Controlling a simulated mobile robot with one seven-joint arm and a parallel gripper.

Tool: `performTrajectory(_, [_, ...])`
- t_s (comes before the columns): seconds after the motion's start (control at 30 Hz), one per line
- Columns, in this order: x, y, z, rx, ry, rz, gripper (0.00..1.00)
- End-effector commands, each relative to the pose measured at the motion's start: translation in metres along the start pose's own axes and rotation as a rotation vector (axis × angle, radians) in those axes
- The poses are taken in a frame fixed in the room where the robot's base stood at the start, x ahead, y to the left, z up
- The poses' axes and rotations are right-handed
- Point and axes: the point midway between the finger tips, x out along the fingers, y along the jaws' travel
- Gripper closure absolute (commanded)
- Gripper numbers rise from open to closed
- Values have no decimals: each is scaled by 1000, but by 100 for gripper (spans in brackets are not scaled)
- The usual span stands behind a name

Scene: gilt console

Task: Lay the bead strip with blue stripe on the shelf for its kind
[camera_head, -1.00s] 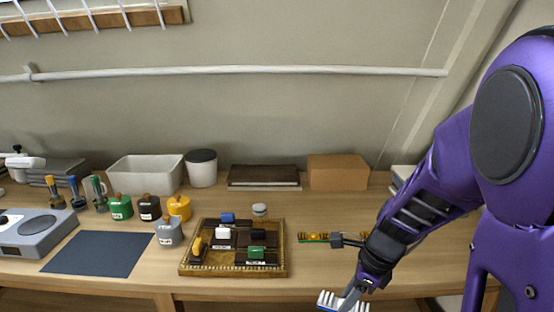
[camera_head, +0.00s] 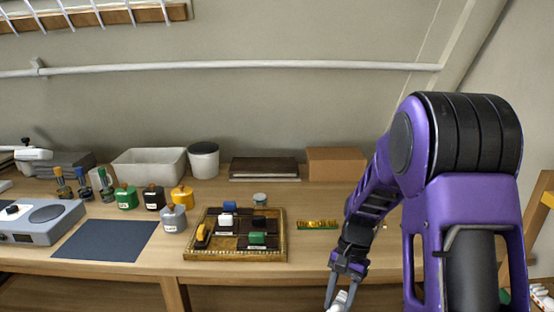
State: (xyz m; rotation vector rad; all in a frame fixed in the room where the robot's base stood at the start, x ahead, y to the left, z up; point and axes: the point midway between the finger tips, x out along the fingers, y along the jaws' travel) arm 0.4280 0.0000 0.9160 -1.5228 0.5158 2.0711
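My gripper (camera_head: 343,284) points down at the bottom edge, in front of the table. Its fingers are around a small white piece (camera_head: 341,299), which looks like the end of the white bead strip. Most of this strip is cut off by the picture's lower edge, and no blue stripe shows on it now. Another strip, gold with a green edge (camera_head: 318,225), lies flat on the table right of the wooden tray. At the far lower right, white beaded pieces (camera_head: 541,298) show beside a wooden frame (camera_head: 541,220), partly cut off.
The wooden tray (camera_head: 188,251) holds several coloured blocks. Several jars, a grey device (camera_head: 38,224) and a dark mat (camera_head: 105,240) are to the left. A white bin (camera_head: 148,166) and a cardboard box (camera_head: 336,164) stand along the wall. My arm covers the table's right part.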

Motion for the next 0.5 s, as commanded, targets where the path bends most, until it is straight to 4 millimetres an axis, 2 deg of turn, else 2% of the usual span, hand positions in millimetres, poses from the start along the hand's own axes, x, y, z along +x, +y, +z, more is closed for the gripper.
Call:
performTrajectory(0.1, [13, -5, -8, -267, 0, 84, 100])
performTrajectory(0.2, [20, -7, -14, -437, 0, 136, 100])
performTrajectory(0.33, [26, -8, -18, -572, 1, 177, 100])
performTrajectory(0.5, [28, -8, -20, -627, 2, 193, 100])
